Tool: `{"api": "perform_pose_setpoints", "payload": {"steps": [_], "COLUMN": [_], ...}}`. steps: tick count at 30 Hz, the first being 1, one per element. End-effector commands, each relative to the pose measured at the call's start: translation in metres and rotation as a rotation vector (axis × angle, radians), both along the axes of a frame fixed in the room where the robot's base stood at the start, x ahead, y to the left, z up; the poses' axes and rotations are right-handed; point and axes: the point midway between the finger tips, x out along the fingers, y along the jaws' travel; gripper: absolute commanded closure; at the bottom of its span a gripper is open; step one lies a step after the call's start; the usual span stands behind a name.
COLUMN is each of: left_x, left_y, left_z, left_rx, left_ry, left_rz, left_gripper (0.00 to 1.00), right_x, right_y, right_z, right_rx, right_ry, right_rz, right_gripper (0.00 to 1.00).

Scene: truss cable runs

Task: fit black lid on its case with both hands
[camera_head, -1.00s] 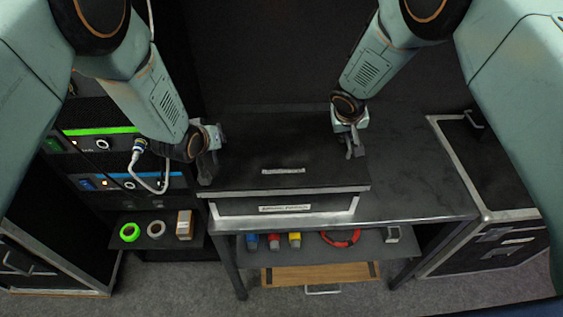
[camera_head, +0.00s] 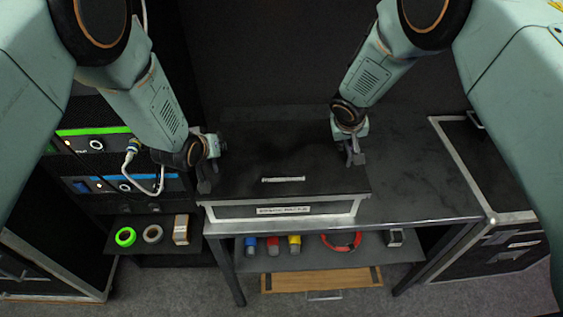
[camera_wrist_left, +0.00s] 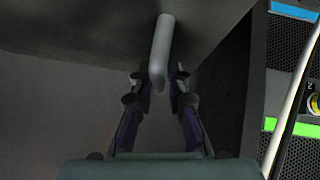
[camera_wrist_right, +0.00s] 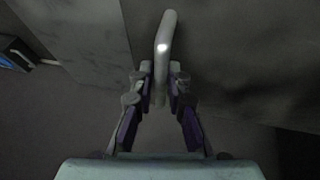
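The black lid (camera_head: 275,160) with a pale label lies level over the case (camera_head: 335,209), a dark box with a silver frame and a front label. The lid's front edge sits close along the case's top; whether it is fully seated I cannot tell. My left gripper (camera_head: 206,178) is at the lid's left end, shut on a grey bar handle (camera_wrist_left: 161,45) in the left wrist view. My right gripper (camera_head: 354,156) is at the lid's right end, shut on a like handle (camera_wrist_right: 164,45) in the right wrist view. The case's inside is hidden.
The case stands on a dark table (camera_head: 420,190), clear at right. A lower shelf (camera_head: 325,255) holds blue, red and yellow items and a red cable coil (camera_head: 342,241). A rack with cables (camera_head: 95,145) stands left, a flight case (camera_head: 490,165) right.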

Motion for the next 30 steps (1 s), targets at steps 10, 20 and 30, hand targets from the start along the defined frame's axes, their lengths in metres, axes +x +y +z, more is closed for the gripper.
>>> {"api": "perform_pose_setpoints", "payload": {"steps": [10, 20, 30], "left_x": [0.001, -0.012, -0.053], "left_y": [-0.001, 0.002, 0.01], "left_z": [0.002, 0.015, 0.055], "left_rx": [0.001, 0.002, 0.001], "left_ry": [-0.002, -0.003, -0.003], "left_rz": [-0.002, -0.003, -0.002], "left_gripper": [0.68, 0.68, 0.68], "right_x": [0.001, 0.001, 0.001], "right_y": [0.001, 0.001, 0.001], "right_z": [0.001, 0.001, 0.001], "right_rx": [0.001, 0.001, 0.001], "right_ry": [-0.002, -0.002, -0.002], "right_rz": [0.002, 0.003, 0.003], "right_gripper": [0.68, 0.68, 0.68]}}
